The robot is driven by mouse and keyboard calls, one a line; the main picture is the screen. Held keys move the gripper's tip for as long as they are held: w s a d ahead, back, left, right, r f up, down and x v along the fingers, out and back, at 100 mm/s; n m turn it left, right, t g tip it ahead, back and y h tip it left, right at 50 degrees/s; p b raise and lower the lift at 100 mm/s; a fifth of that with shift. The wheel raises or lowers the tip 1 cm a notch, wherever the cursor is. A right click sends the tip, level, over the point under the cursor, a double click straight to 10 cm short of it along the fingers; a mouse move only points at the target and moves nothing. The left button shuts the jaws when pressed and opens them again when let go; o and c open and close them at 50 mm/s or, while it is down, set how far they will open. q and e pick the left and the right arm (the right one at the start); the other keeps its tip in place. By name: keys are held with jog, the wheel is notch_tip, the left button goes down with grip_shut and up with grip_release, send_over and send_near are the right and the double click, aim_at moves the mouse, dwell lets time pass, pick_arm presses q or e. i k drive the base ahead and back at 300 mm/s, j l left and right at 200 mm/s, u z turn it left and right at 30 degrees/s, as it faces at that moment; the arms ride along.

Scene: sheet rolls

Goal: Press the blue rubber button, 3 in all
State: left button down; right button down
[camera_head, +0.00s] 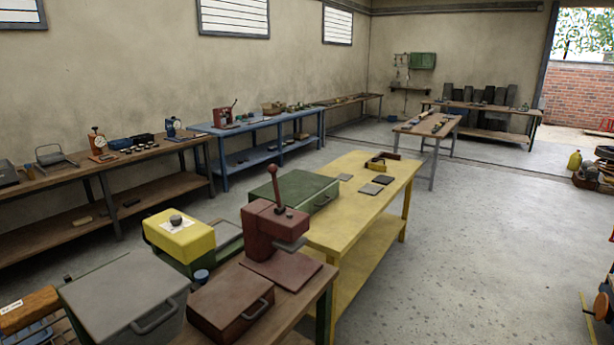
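A small blue, round-topped piece (201,276) stands on the near bench, between the grey lidded box and the dark red box; it may be the blue rubber button, but it is too small to be sure. Right behind it is a yellow-topped green machine (180,238) with a dark knob and a white label on top. Neither of my grippers is in view.
The near bench holds a grey box (125,295), a dark red box (230,302) and a red lever press (275,232). A yellow table (365,210) adjoins it, bearing a green case (295,192). Benches line the left wall.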

aim_at(201, 278)
jog(key=i+l+u, duration=0.25)
jog(key=u, duration=0.2)
jog(key=i+l+u, duration=0.3)
jog(key=u, duration=0.15)
jog(key=i+l+u, duration=0.15)
jog(key=l+u, duration=0.35)
jog(key=i+l+u, duration=0.3)
jog(key=l, duration=0.3)
jog(key=i+l+u, duration=0.2)
jog(key=i+l, duration=0.05)
jog(key=l, duration=0.1)
